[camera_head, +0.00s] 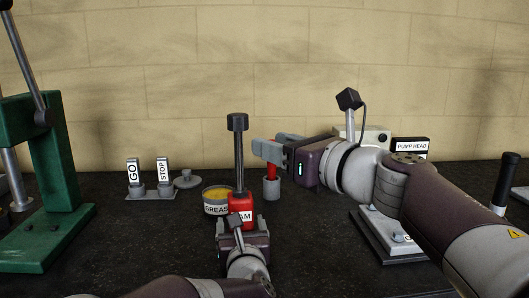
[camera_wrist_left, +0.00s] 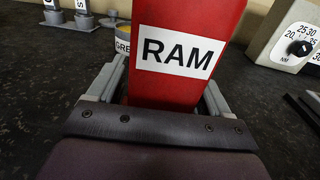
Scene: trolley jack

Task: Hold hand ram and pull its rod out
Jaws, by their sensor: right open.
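The hand ram is an upright red block (camera_head: 241,207) with a "RAM" label, and its label fills the middle of the left wrist view (camera_wrist_left: 178,55). Its grey rod (camera_head: 239,160) stands straight up from the top and ends in a dark knob (camera_head: 237,122). My left gripper (camera_head: 243,226) is at the near side of the red block, with one finger along each side, and appears closed on it. My right gripper (camera_head: 268,145) is open and empty, just right of the rod below the knob, pointing left and apart from it.
A yellow-topped grease tin (camera_head: 216,208) stands left of the ram. GO and STOP posts (camera_head: 149,194) are further left, before a green press (camera_head: 52,160). A grey socket (camera_head: 271,189) with a red part sits below my right gripper. A pump head box (camera_head: 411,146) is behind my right arm.

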